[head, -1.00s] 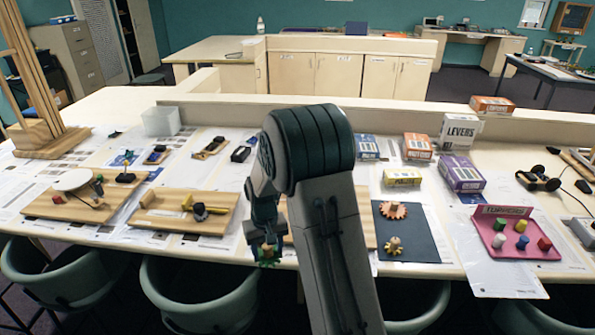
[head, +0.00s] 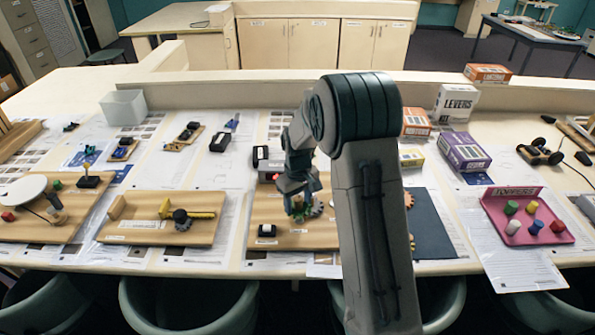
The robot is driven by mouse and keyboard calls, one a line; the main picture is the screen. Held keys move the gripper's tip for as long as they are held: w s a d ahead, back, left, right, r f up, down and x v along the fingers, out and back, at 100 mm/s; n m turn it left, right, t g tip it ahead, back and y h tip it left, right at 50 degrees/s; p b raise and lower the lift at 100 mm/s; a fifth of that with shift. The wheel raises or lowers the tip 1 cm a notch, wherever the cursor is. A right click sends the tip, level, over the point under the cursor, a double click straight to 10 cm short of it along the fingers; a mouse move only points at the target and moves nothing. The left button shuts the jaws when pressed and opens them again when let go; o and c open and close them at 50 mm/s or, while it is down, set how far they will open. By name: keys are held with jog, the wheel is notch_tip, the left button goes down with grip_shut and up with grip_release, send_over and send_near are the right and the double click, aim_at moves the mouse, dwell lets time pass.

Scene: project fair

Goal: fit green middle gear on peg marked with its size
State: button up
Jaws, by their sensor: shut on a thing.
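My gripper (head: 298,207) points down over the wooden gear board (head: 262,238) in the middle of the table. It is shut on the green gear (head: 301,217), of which only a small part shows below the fingers. I cannot tell whether the gear touches the board or hangs just above it. A grey toothed gear (head: 317,208) shows just right of the gripper. The pegs and their size marks are hidden or too small to read. My arm covers the board's right side.
A dark mat (head: 431,225) lies right of my arm, its gears mostly hidden. Another wooden board (head: 140,231) lies left, a pink toppers tray (head: 520,233) right. Boxes stand behind.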

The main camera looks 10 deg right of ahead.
jog(key=shift+w+a+f+n+b, duration=0.1)
jog(key=shift+w+a+n+b, duration=0.05)
jog(key=shift+w+n, duration=0.45)
jog(key=shift+w+a+n+b, duration=0.15)
jog(key=shift+w+n, duration=0.3)
jog(key=shift+n, duration=0.15)
jog(key=shift+w+d+r+n+b, duration=0.35)
jog(key=shift+w+d+r+n, duration=0.1)
jog(key=shift+w+n, duration=1)
jog(key=shift+w+d+r+n+b, duration=0.4)
jog(key=shift+w+n, duration=0.9)
jog(key=shift+n, duration=0.2)
jog(key=shift+w+d+r+n+b, duration=0.3)
jog(key=shift+w+d+r+n, duration=0.15)
jog(key=shift+w+n, duration=1)
jog(key=shift+f+b, duration=1.8)
jog(key=shift+f, duration=1.1)
jog(key=shift+s+f+b, duration=0.1)
jog(key=shift+f+b, duration=0.25)
jog(key=shift+f, duration=0.2)
jog(key=o, duration=0.5)
jog(key=shift+o, duration=0.9)
